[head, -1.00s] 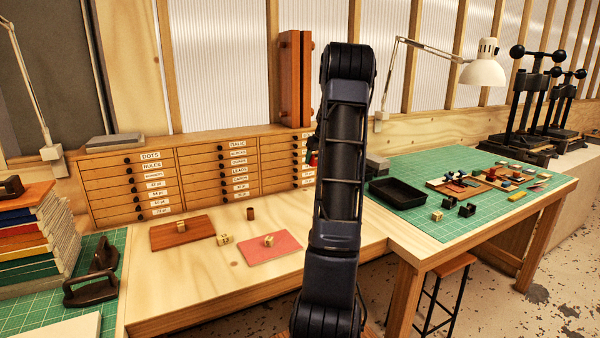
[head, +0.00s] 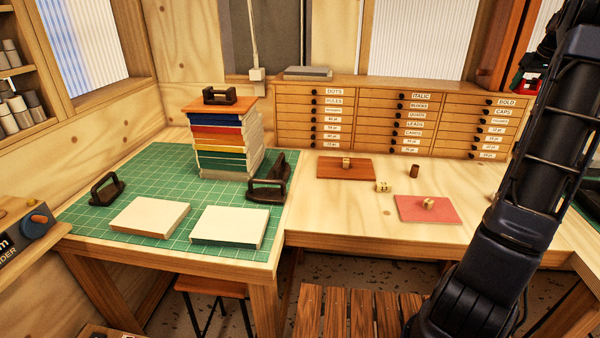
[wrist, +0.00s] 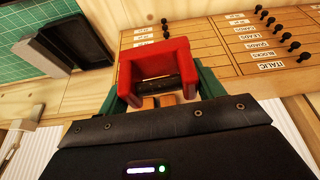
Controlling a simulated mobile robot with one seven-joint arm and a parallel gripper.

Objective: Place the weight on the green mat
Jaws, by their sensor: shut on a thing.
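The green mat (head: 150,170) covers the left bench. A dark weight with a loop handle (head: 105,188) stands on its left. Similar dark handled pieces (head: 268,186) stand at its right edge. Another handled piece (head: 220,95) is on top of the book stack.
The book stack (head: 225,145) and two pale books (head: 150,217) take up much of the mat. The wooden bench holds a brown board (head: 345,172), a pink board (head: 425,212) and small blocks. The drawer cabinet (head: 400,125) stands behind. A black tray (wrist: 72,42) shows in the wrist view.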

